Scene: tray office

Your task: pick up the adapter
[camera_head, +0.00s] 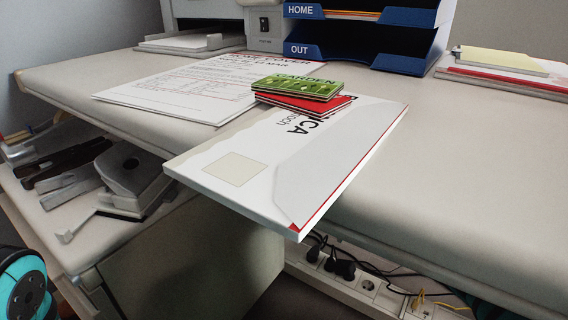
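I cannot pick out the adapter with certainty. Below the desk, black plugs (343,268) sit in a white power strip (366,285), with dark cables running off to the right; one of these could be the adapter, but they are too small to tell. Neither gripper shows in the head view. A teal and black round part at the lower left corner looks like a piece of my arm.
A thick white envelope (232,168) overhangs the desk's front edge, with green and red booklets (298,88) on it. A printed sheet (170,95) lies behind. Blue letter trays (365,50) stand at the back.

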